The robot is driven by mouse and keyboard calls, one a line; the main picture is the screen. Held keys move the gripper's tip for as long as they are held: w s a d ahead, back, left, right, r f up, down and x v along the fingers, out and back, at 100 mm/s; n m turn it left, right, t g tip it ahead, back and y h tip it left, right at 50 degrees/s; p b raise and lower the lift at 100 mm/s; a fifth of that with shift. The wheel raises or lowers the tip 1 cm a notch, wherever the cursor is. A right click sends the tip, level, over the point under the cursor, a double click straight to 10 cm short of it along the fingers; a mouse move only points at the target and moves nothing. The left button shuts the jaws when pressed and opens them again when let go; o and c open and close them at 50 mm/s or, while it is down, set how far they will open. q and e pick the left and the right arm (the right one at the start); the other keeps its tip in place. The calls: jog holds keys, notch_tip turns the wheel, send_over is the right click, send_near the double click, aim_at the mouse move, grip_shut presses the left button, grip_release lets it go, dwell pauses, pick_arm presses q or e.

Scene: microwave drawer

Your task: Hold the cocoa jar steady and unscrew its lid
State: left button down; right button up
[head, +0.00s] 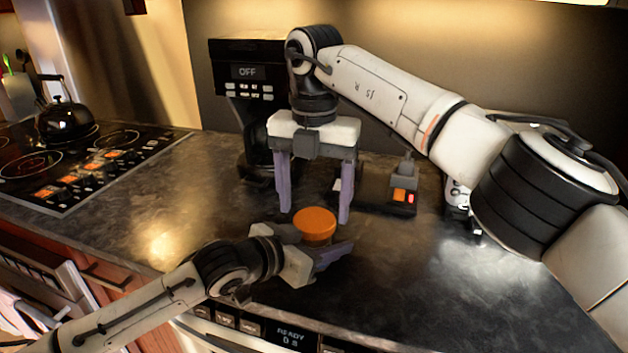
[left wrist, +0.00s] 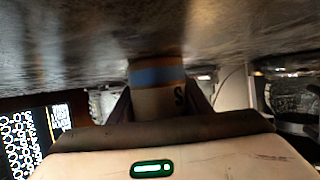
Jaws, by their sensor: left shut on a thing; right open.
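The cocoa jar's orange lid (head: 315,224) shows in the head view near the counter's front edge. The jar body (left wrist: 158,88), pale with a blue band, shows in the left wrist view between the fingers. My left gripper (head: 318,254) is low at the counter and shut on the jar, hiding most of its body in the head view. My right gripper (head: 314,218) points down above the jar, its two purple fingers wide apart and empty. From the head view, the fingers appear on either side of the lid or just behind it; I cannot tell their exact depth.
A black coffee machine (head: 243,90) reading OFF stands behind my right gripper. A small device (head: 388,196) with orange and red lights sits to its right. A cooktop (head: 70,165) with a kettle (head: 64,120) is at left. The counter (head: 190,215) between is clear.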

jog(key=shift+f, duration=1.15)
jog(key=c, duration=1.1)
jog(key=n, duration=0.3)
jog(key=o, duration=1.2)
jog(key=shift+a, duration=0.1)
jog(key=shift+r, duration=0.15)
